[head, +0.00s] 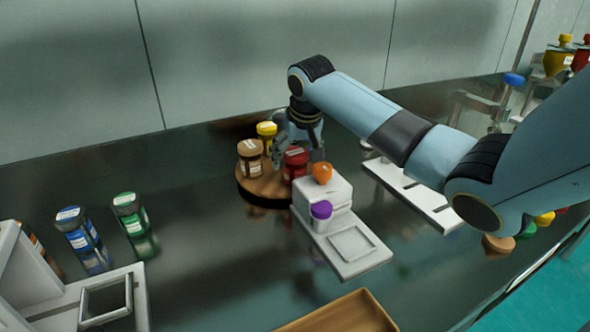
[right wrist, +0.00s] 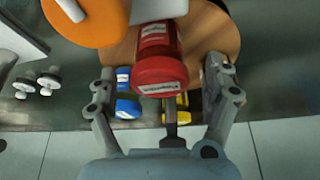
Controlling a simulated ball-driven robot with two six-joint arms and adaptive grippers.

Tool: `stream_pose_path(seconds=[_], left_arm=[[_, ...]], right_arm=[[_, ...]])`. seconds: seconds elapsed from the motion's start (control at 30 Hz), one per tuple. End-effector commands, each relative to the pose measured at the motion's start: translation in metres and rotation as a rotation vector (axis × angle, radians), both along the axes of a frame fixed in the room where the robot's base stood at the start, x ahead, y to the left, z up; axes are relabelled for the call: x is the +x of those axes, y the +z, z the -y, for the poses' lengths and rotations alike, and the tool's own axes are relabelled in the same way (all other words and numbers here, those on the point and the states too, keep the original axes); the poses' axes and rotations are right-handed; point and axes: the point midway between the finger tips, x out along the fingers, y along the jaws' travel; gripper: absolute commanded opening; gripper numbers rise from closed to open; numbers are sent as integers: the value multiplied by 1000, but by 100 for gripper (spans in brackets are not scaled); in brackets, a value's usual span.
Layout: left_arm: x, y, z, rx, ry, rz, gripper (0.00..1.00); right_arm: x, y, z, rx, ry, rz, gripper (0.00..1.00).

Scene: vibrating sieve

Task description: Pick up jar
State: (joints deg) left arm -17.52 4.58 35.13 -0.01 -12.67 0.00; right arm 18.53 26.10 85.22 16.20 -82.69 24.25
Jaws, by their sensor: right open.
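A red-lidded jar (head: 295,163) stands on a round wooden tray (head: 262,202) beside a tan-lidded jar (head: 250,158) and a yellow-lidded jar (head: 266,134). In the right wrist view my right gripper (right wrist: 162,72) is open, with one finger on each side of the red jar (right wrist: 160,62). I cannot tell whether the fingers touch it. A blue jar (right wrist: 127,106) and the yellow jar (right wrist: 178,103) show beyond it. My left gripper is out of view.
Blue (head: 82,232) and green (head: 130,213) jars stand at the left. A wooden box (head: 345,315) is at the front. The dark counter between is clear.

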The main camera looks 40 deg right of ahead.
Motion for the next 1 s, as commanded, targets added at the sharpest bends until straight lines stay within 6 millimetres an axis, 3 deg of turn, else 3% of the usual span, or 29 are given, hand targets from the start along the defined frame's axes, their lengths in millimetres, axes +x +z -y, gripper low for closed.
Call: stream_pose_path(seconds=[0.2, 0.47, 0.93, 1.0], left_arm=[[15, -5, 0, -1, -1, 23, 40], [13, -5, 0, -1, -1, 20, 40], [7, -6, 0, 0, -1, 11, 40], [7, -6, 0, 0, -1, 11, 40]], right_arm=[[10, -28, 5, 1, 0, 0, 83], [10, -29, 6, 0, 0, 0, 82], [10, -29, 6, 0, 0, 0, 21], [10, -29, 6, 0, 0, 0, 20]])
